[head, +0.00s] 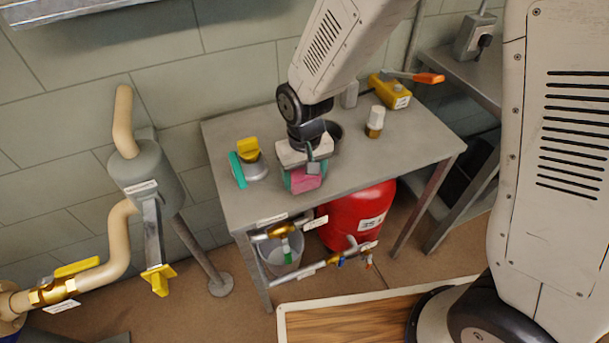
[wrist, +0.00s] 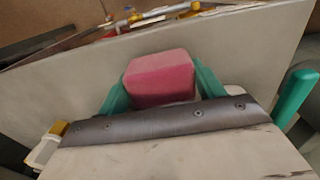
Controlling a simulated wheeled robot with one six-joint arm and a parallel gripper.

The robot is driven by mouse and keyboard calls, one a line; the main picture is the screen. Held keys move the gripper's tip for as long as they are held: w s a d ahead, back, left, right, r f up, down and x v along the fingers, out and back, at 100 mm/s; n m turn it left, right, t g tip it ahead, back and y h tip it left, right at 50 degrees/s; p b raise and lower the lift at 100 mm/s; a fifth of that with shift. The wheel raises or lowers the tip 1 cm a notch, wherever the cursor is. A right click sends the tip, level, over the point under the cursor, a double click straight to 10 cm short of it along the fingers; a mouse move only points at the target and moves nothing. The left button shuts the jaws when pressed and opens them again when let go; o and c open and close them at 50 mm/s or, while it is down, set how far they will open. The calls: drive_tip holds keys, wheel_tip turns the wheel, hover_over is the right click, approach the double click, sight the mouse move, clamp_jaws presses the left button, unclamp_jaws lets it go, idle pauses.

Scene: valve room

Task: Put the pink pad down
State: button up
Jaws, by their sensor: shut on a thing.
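The pink pad (head: 306,180) is a small block between the green fingers of my gripper (head: 304,183), above the grey table near its front edge. In the wrist view the pink pad (wrist: 160,79) sits between the two green fingertips of my gripper (wrist: 157,90), which is shut on it. The grey table top (head: 394,158) lies beneath. Whether the pad's underside touches the table is hard to tell.
A white-and-brown bottle (head: 375,122) and a yellow box (head: 391,92) stand to the right. A dark round container (head: 333,131) is just behind. The table's front right is clear.

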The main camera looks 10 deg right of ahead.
drive_tip(key=shift+f, duration=0.4)
drive_tip(key=shift+f, duration=0.15)
drive_tip(key=o, duration=1)
wheel_tip(320, 180, up, 12)
drive_tip(key=shift+r, duration=0.2)
drive_tip(key=s+d+r+m, duration=0.1)
drive_tip(key=s+d+r, duration=0.3)
drive_tip(key=s+d, duration=0.2)
drive_tip(key=s+d+r+m, duration=0.1)
drive_tip(key=s+d+r, duration=0.3)
drive_tip(key=s+d, duration=0.3)
drive_tip(key=s+d+r+m+t, duration=0.1)
drive_tip(key=s+d+r, duration=0.4)
drive_tip(key=s+d, duration=0.1)
drive_tip(key=shift+s+d+r, duration=0.1)
drive_tip(key=shift+s+d, duration=0.2)
drive_tip(key=shift+d, duration=0.6)
